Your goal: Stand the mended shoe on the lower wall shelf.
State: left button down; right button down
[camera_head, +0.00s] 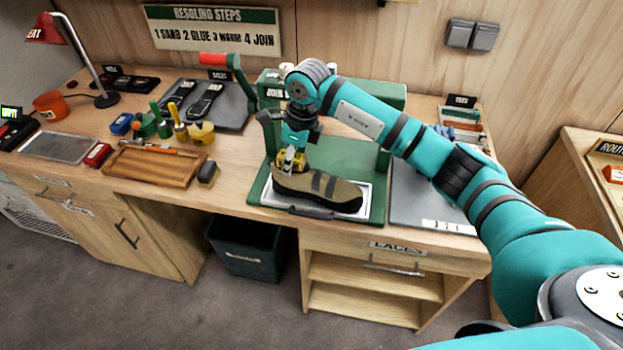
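The olive-brown shoe (316,187) with dark straps lies sole down on the pale plate of the green press (258,190), its toe to the right. My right gripper (290,161) comes down from above at the shoe's left end and meets its upper edge there. The fingertips are small and partly hidden against the shoe, so I cannot tell whether they are closed on it. My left gripper is out of view.
A red-handled lever (238,75) and the press's green upper part (385,97) stand close around my gripper. A wooden tray (152,170), glue pots and a lamp (78,50) fill the left bench. A grey mat (415,190) lies right of the press.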

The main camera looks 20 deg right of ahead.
jog(key=shift+r, duration=0.2)
jog(key=shift+r+p, duration=1.4)
jog(key=shift+r, duration=1.5)
jog(key=shift+f, duration=0.1)
